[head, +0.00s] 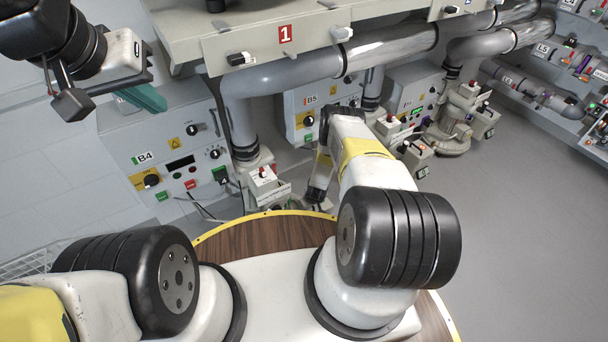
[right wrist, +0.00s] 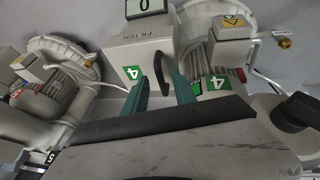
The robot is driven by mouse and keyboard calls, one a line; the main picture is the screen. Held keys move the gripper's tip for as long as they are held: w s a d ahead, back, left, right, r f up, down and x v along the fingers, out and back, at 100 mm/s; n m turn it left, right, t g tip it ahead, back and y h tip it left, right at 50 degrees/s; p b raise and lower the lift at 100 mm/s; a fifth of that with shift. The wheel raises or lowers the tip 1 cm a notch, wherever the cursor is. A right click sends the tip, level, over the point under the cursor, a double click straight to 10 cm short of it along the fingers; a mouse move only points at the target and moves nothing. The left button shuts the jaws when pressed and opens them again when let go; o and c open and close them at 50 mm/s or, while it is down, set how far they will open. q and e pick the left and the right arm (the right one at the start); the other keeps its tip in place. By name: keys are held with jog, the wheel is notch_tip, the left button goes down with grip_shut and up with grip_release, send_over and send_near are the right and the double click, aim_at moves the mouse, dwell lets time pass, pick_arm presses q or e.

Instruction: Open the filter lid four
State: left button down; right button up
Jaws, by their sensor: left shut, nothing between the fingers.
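In the right wrist view, a light grey filter box (right wrist: 125,55) with a green 4 label stands ahead. A curved black handle (right wrist: 159,66) is on its front. My right gripper (right wrist: 162,88) is open. Its two teal fingers stand apart, and the handle shows in the gap between them. I cannot tell whether they touch it. In the head view, my left gripper (head: 141,98) is shut and empty, raised in front of the B4 cabinet. The right fingers do not show clearly in the head view.
In the right wrist view, white blower housings (right wrist: 64,62) stand on the left and right of the box. In the head view, the B4 cabinet (head: 160,140), B5 cabinet (head: 300,100) and grey pipes (head: 290,75) line the wall. The grey floor (head: 510,230) at right is clear.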

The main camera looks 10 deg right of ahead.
jog(key=shift+w+f, duration=0.15)
jog(key=shift+f, duration=0.2)
grip_shut()
dwell(1.3)
